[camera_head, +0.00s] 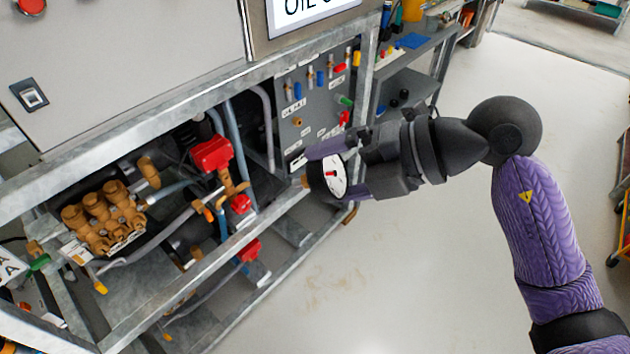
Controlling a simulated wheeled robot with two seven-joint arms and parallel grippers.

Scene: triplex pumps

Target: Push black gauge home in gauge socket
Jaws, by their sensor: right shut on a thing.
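The black gauge (328,176) has a white round dial and a black case, with a red mark on its face. My right gripper (335,172) is shut on it, with one purple finger above and one below. The gauge is at the right front edge of the pump frame, beside the lower part of the grey panel. A small brass piece (304,181) shows just left of the gauge. The gauge socket cannot be made out clearly, and I cannot tell how far the gauge sits in it. My left gripper is not in view.
The galvanized frame (190,88) surrounds a brass pump (104,214), hoses and a red-handled valve (211,153). A grey panel (318,95) with coloured fittings rises behind the gauge. A workbench (420,55) stands behind.

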